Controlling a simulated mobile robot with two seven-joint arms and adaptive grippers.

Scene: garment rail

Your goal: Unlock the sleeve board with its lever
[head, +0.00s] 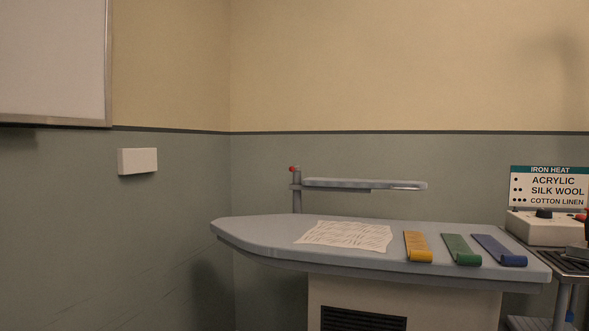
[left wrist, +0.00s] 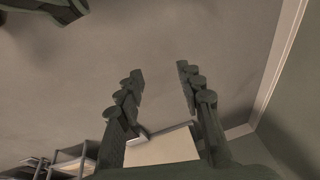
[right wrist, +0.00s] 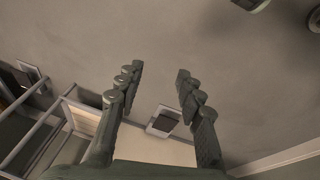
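The sleeve board (head: 365,184) is a narrow grey board held level above the far edge of the ironing table, carried on an upright post (head: 297,195) at its left end. A small red knob (head: 292,169) at the top of the post looks like the lever's end; the rest of the lever is too small to make out. My left gripper (left wrist: 160,80) is open and empty in the left wrist view. My right gripper (right wrist: 158,78) is open and empty in the right wrist view. Neither gripper shows in the head view, and both are away from the sleeve board.
The ironing table (head: 270,238) holds a wrinkled cloth (head: 346,236) and yellow (head: 417,246), green (head: 461,250) and blue (head: 499,250) strips. A control box (head: 540,228) and heat sign (head: 550,186) stand at right. The space above the table's left end is free.

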